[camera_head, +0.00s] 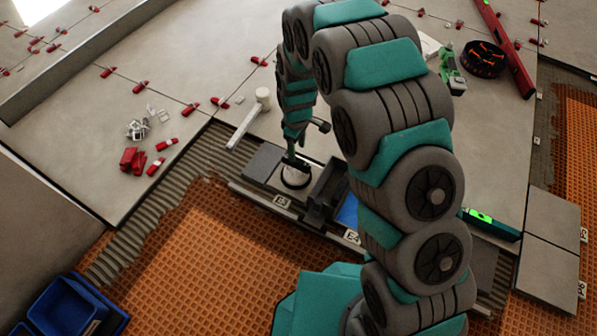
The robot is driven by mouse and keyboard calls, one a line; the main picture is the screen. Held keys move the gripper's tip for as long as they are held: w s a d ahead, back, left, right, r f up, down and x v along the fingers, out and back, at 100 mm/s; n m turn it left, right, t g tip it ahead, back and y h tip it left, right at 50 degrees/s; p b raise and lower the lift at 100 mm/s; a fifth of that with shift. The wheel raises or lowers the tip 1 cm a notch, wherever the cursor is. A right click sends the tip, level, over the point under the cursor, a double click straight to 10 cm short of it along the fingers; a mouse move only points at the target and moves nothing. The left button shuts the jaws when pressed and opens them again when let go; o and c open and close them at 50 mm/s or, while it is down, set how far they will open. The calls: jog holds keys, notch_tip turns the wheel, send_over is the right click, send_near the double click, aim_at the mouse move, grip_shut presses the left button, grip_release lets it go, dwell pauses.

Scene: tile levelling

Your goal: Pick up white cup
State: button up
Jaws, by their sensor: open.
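A round white thing with a dark lower edge, which looks like the white cup (296,178), sits on the grey tiles near the middle of the view. My gripper (291,162) is small and dark at the end of my teal and grey arm. It points down at the cup's upper left part and overlaps it in the picture. The gripper is open. I cannot tell whether its fingers touch the cup, and the fingers hide part of it.
A white-headed mallet (263,97) lies up left of the cup. A dark tray (325,188) stands close on its right. Red wedges (133,160) and clips lie on the tiles at left. A blue crate (62,305) is at bottom left. Orange matting (215,245) is in front.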

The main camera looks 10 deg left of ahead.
aim_at(296, 168)
notch_tip(296, 168, down, 7)
jog(key=shift+a+f+b, duration=0.1)
jog(key=shift+a+b, duration=0.05)
jog(key=shift+b, duration=0.4)
grip_shut()
dwell(0.3)
